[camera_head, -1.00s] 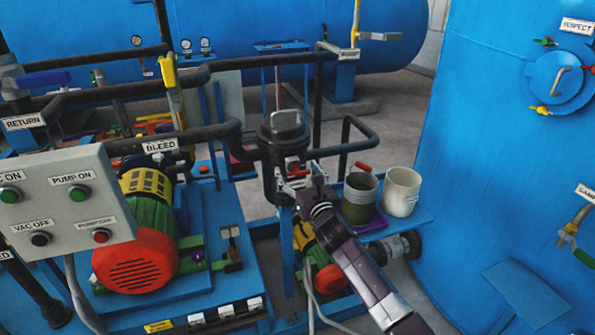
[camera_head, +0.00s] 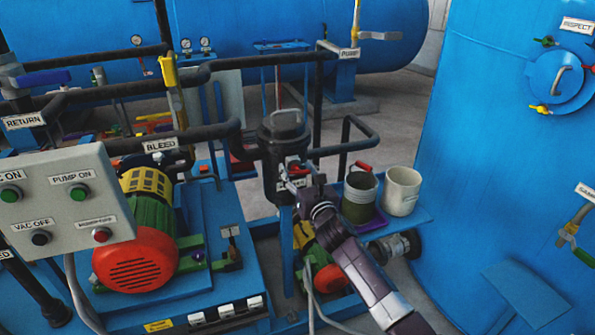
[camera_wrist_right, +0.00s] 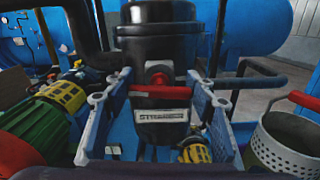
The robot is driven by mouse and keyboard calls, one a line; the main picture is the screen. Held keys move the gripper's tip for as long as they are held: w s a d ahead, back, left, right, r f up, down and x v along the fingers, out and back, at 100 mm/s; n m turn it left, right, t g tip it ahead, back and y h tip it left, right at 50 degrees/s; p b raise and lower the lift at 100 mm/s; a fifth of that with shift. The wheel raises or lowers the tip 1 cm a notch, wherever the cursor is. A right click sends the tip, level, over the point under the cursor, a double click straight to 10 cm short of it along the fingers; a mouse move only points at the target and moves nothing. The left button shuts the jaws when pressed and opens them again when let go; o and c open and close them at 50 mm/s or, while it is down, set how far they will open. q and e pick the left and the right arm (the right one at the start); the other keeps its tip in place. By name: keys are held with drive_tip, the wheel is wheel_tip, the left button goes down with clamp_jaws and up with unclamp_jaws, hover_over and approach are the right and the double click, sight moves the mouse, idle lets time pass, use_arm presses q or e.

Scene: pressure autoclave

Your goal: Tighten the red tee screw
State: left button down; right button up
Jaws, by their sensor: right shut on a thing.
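The red tee screw (camera_wrist_right: 160,90) sits on the front of a black strainer housing (camera_wrist_right: 158,50), just above a label, with its crossbar about level in the right wrist view. It shows small and partly covered in the head view. My right gripper (camera_wrist_right: 158,98) has one finger at each end of the crossbar and is shut on it. In the head view the right gripper (camera_head: 295,178) is at the front of the black housing, its arm coming from the lower right. My left gripper is not in view.
An olive bucket (camera_head: 358,205) with a red handle and a white bucket (camera_head: 402,188) stand close right of my right wrist. A green and red pump motor (camera_head: 137,258) and a grey control box (camera_head: 65,205) are left. Black pipes run behind.

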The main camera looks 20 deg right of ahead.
drive_tip(key=m, duration=0.8)
drive_tip(key=shift+d+f+m, duration=0.15)
drive_tip(key=shift+m, duration=0.25)
drive_tip(key=m, duration=0.4)
drive_tip(key=shift+m+b, duration=0.3)
drive_tip(key=shift+b, duration=0.05)
drive_tip(key=m, duration=0.4)
drive_tip(key=shift+f, duration=0.15)
drive_tip(key=m, duration=0.8)
drive_tip(key=shift+f+m, duration=0.15)
drive_tip(key=shift+m, duration=0.15)
drive_tip(key=m, duration=0.4)
drive_tip(key=shift+m, duration=0.3)
drive_tip(key=m, duration=0.4)
drive_tip(key=shift+a+p, duration=0.2)
drive_tip(key=shift+p, duration=0.15)
drive_tip(key=shift+m, duration=0.3)
